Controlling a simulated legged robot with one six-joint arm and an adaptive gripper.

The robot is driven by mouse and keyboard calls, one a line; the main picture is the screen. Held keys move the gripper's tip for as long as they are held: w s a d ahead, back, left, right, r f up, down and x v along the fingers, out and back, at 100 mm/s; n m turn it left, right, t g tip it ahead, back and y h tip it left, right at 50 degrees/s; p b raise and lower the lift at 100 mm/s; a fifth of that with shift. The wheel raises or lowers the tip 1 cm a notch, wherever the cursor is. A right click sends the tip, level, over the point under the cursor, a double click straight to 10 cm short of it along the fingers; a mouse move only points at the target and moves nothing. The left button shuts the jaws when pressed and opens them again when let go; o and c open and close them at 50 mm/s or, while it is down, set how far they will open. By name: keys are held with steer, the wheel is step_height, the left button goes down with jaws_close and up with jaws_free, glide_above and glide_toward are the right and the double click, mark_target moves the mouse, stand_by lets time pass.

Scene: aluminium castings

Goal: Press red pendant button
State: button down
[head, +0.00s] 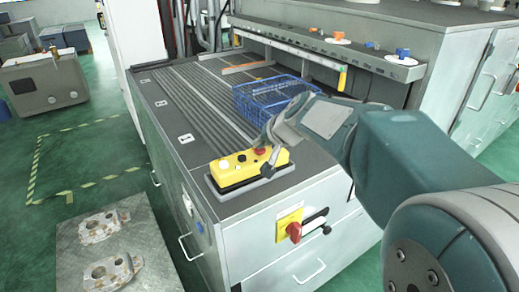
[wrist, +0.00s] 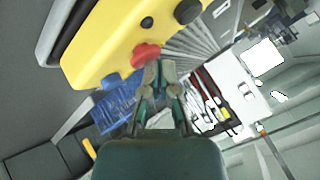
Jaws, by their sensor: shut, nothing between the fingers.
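The yellow pendant (head: 232,172) lies on a grey pad at the front corner of the machine top. In the wrist view the pendant (wrist: 95,42) fills the upper left. Its red button (wrist: 145,53) shows beside my fingertips; in the head view the red button (head: 260,151) sits near the pendant's right end. Black and white buttons are also on its face. My gripper (wrist: 158,66) is shut and empty, its tips at the red button's edge. I cannot tell whether they touch it. In the head view my gripper (head: 267,166) partly covers the pendant's right part.
A blue wire basket (head: 255,98) stands behind the pendant on the ribbed machine top. A red rotary switch (head: 294,231) on a yellow plate is on the machine front. Metal castings (head: 104,226) lie on a plate at lower left. The green floor between is clear.

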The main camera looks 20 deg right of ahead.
mark_target(260, 151)
steer(key=shift+f, duration=0.3)
stand_by(0.5)
steer(key=shift+r, duration=0.9)
steer(key=shift+r, duration=2.55)
steer(key=s+f+n+g+h, duration=0.1)
steer(key=s+f, duration=0.2)
steer(key=s, duration=0.6)
steer(key=s+f+n+g+h, duration=0.1)
steer(key=s+f, duration=0.3)
steer(key=s, duration=0.5)
steer(key=s+f+n+h, duration=0.1)
steer(key=s+f+n, duration=0.1)
steer(key=s, duration=0.7)
steer(key=shift+f+g+h, duration=0.4)
steer(key=shift+f, duration=0.45)
